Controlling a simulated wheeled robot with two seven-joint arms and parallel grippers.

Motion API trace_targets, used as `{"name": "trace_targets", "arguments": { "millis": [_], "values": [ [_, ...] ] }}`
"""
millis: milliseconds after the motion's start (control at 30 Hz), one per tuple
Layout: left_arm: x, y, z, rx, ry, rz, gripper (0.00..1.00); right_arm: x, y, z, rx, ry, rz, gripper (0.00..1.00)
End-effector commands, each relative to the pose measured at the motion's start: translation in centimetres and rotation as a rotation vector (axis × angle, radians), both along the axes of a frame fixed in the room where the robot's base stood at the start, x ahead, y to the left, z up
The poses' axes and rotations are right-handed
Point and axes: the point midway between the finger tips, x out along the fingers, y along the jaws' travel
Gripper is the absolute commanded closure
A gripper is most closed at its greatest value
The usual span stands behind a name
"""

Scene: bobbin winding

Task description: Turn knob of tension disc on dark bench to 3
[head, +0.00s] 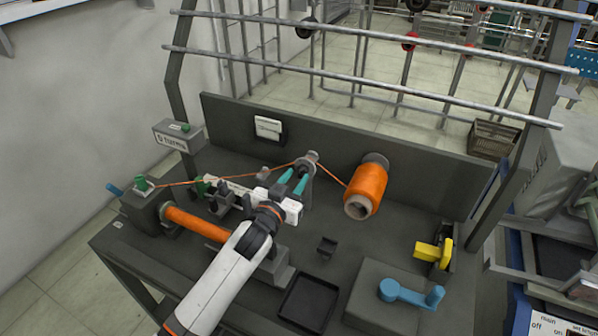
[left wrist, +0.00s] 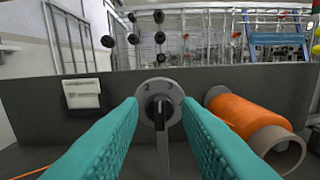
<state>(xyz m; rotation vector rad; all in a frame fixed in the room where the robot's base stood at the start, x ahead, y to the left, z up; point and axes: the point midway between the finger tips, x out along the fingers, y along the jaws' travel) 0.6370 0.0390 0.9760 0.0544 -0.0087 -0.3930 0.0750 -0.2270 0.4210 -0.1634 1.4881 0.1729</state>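The tension disc (head: 312,158) is a grey round plate on a post towards the back of the dark bench (head: 330,250). In the left wrist view its face (left wrist: 174,88) is toward me, with small marks near its upper rim that I cannot read surely. Its dark knob (left wrist: 159,112) is at the centre; its setting is unclear. My left gripper (head: 293,181) has teal fingers and is open in front of the disc. In the left wrist view the fingertips (left wrist: 161,108) are apart, left and right of the knob, with gaps showing. My right gripper is not in view.
Orange thread runs past the disc from an orange spool (head: 368,187) on the right. An orange-wound bobbin (head: 196,223) lies left of my arm. A black tray (head: 307,303), blue lever (head: 408,292) and yellow part (head: 433,252) are nearer. A low panel (head: 420,165) stands behind.

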Motion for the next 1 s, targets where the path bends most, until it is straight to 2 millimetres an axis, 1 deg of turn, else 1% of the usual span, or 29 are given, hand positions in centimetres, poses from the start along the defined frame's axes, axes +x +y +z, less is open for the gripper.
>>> {"name": "trace_targets", "arguments": {
  "millis": [33, 100, 200, 333, 567, 633, 733, 767, 867, 1000],
  "values": [
    [0.7, -0.3, 0.0, 0.000, 0.000, 0.001, 0.69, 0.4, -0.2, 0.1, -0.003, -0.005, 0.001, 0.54],
    [1.4, -0.6, 0.1, 0.000, -0.001, 0.000, 0.69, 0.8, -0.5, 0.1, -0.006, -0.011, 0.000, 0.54],
    [2.1, -0.8, 0.0, 0.000, 0.000, 0.001, 0.69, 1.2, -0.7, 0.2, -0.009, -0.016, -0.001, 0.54],
    [2.5, -1.0, 0.0, 0.000, 0.000, 0.000, 0.69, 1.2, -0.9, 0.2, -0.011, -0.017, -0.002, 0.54],
    [2.5, -1.0, -0.1, 0.000, 0.001, 0.000, 0.69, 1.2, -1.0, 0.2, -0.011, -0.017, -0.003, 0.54],
    [2.5, -1.0, -0.1, 0.000, 0.001, 0.000, 0.77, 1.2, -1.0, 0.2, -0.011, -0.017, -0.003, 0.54],
    [2.5, -1.0, -0.1, 0.000, 0.001, 0.000, 0.94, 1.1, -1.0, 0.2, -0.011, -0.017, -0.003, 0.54],
    [2.5, -1.0, -0.1, 0.000, 0.001, 0.000, 0.96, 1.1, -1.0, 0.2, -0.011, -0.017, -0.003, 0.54],
    [2.5, -1.0, 0.0, 0.016, -0.006, 0.000, 0.96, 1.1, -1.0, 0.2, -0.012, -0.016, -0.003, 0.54],
    [2.4, -1.2, 0.0, 0.141, -0.057, 0.000, 0.96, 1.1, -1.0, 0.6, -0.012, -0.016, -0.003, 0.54]
  ]
}}
